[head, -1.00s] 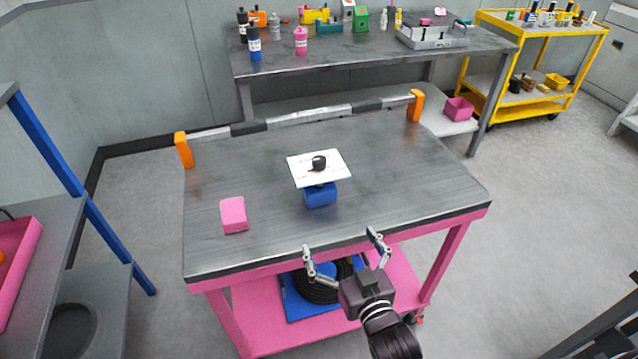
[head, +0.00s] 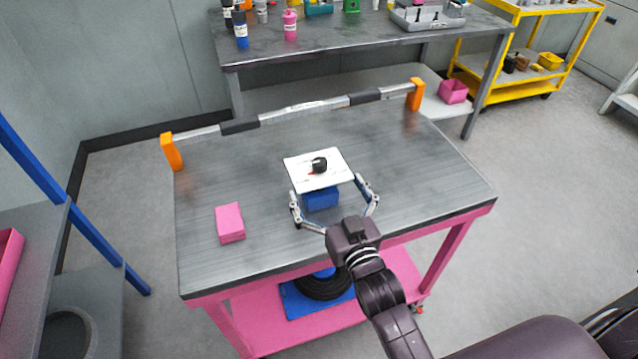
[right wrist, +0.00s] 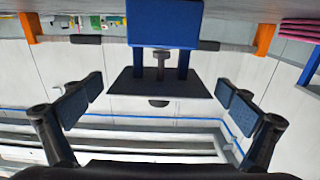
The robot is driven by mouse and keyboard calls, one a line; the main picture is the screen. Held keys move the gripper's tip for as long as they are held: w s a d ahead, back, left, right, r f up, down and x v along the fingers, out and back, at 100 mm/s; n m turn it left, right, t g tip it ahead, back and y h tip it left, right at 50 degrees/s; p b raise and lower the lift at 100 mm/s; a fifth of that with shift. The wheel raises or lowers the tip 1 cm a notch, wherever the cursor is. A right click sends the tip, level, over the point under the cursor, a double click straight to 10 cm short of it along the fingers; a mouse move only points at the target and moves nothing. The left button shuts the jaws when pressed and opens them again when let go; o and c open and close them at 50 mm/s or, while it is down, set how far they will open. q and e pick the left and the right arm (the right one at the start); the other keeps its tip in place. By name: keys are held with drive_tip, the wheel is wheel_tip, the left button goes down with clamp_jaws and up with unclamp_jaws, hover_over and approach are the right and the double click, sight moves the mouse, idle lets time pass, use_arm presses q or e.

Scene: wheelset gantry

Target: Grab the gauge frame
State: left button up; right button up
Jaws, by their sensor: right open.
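A long silver bar with black grips and orange end blocks, which looks like the gauge frame (head: 318,104), spans the far side of the pink-edged cart top (head: 420,170). Its orange ends also show in the right wrist view (right wrist: 265,38). Nearer, a blue block (head: 320,199) carries a white plate with a black knob (head: 319,165); the block is also in the right wrist view (right wrist: 165,24). My right gripper (head: 328,190) is open, its fingers apart on either side of the blue block, with nothing between the pads gripped. My left gripper is out of view.
A pink block (head: 230,223) lies at the cart's left. A grey workbench (head: 350,50) with bottles stands behind, a yellow trolley (head: 500,75) at the back right. A blue-posted shelf (head: 90,245) is at the left. The cart top's right side is clear.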

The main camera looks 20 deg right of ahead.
sight(319, 174)
drive_tip(key=w, duration=0.4)
drive_tip(key=shift+a+r+p, duration=0.1)
drive_tip(key=shift+a+p, duration=0.05)
drive_tip(key=shift+p, duration=0.2)
drive_tip(key=shift+w, duration=0.15)
drive_tip(key=shift+c, duration=0.8)
drive_tip(key=c, duration=1)
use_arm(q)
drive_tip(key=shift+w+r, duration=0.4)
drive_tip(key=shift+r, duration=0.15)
